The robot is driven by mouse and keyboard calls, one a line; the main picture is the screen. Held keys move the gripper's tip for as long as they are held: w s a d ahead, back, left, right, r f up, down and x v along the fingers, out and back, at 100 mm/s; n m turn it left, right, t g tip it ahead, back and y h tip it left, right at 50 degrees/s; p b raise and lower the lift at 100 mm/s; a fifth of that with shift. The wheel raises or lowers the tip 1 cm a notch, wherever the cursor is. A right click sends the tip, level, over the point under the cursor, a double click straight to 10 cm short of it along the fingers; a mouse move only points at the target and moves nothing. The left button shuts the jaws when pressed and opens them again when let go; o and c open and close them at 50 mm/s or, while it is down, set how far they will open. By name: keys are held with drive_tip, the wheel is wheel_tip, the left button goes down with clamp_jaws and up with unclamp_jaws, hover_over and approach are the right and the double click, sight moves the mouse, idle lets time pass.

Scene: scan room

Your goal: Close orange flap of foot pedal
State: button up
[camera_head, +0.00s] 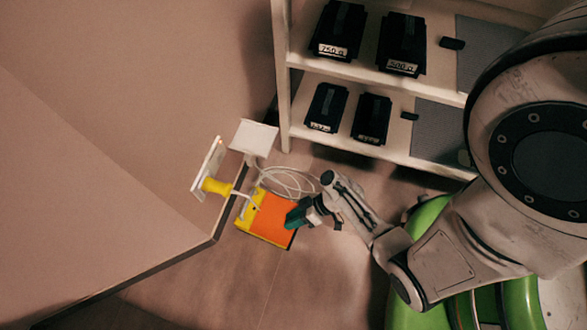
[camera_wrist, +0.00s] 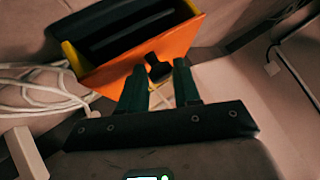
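The foot pedal (camera_head: 247,209) stands on the floor, yellow at its left side, with the orange flap (camera_head: 274,219) facing up. In the wrist view the orange flap (camera_wrist: 185,42) is a raised orange panel around a dark recess in the pedal (camera_wrist: 115,30). A small black piece (camera_wrist: 158,72) sits at the flap's near edge. My gripper (camera_head: 294,216) is at the flap's right edge. In the wrist view, my gripper's green fingers (camera_wrist: 159,68) are apart, one on each side of the black piece. I cannot tell whether they touch it.
White cables (camera_head: 285,180) lie coiled behind the pedal and show at left in the wrist view (camera_wrist: 38,90). A white box (camera_head: 254,137) and a yellow-handled item (camera_head: 215,186) are near the wall corner. A shelf (camera_head: 345,70) holds black weight boxes. Floor in front is clear.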

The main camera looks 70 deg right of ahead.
drive_tip(key=p+v, duration=0.4)
drive_tip(key=v, duration=0.7)
drive_tip(key=shift+p, duration=0.35)
drive_tip(key=shift+f, duration=0.1)
drive_tip(key=w+a+r+g+h, duration=0.3)
drive_tip(key=r+g, duration=0.1)
drive_tip(key=r, duration=0.7)
drive_tip(key=w+a+r+g+h, duration=0.2)
drive_tip(key=w+r+g, duration=0.1)
drive_tip(key=r, duration=0.7)
wheel_tip(320, 180, up, 37)
drive_tip(key=p, duration=3.6)
drive_tip(key=shift+h, duration=0.3)
drive_tip(key=shift+w+a, duration=0.1)
